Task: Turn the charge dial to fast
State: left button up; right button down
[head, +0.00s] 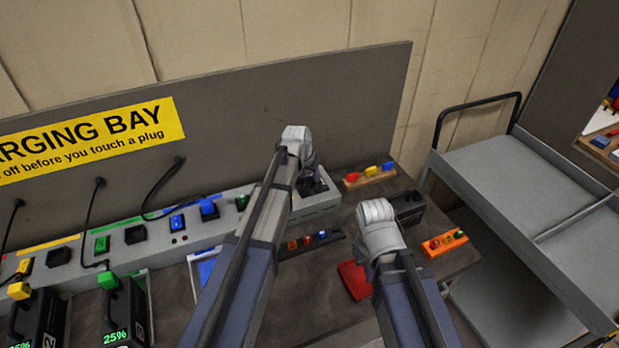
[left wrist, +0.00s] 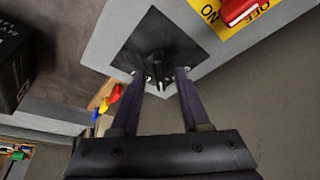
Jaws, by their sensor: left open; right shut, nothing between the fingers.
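The charge dial is a black knob (left wrist: 158,62) on a black square plate (left wrist: 186,42) at the end of the grey charging panel. In the head view my left gripper (head: 313,180) is over this end of the panel and partly covers the dial. In the left wrist view my left gripper (left wrist: 164,78) is open, with one finger on each side of the knob's lower part. Contact is not clear. White marks by the knob are too small to read. My right arm ends at a grey wrist (head: 378,230) over the bench's right part; its fingers are hidden beneath it.
A red switch (left wrist: 240,10) on a yellow ON/OFF plate sits beside the dial. A black box (head: 408,205), a rack of coloured pieces (head: 368,177), an orange tray (head: 445,243) and a red item (head: 355,279) crowd the bench. A grey cart (head: 520,185) stands right.

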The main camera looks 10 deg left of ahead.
pick_arm(q)
jog(key=shift+c, duration=0.3)
grip_shut()
dwell(0.4)
jog(key=m, duration=0.2)
jog(key=m+h, duration=0.1)
jog(key=m, duration=0.1)
jog(key=shift+w+a+g+h, duration=0.15)
jog(key=shift+g+h, duration=0.15)
jog(key=m+g+h, duration=0.1)
jog(key=m, duration=0.3)
jog(key=shift+m, duration=0.3)
jog(key=shift+m+g, duration=0.3)
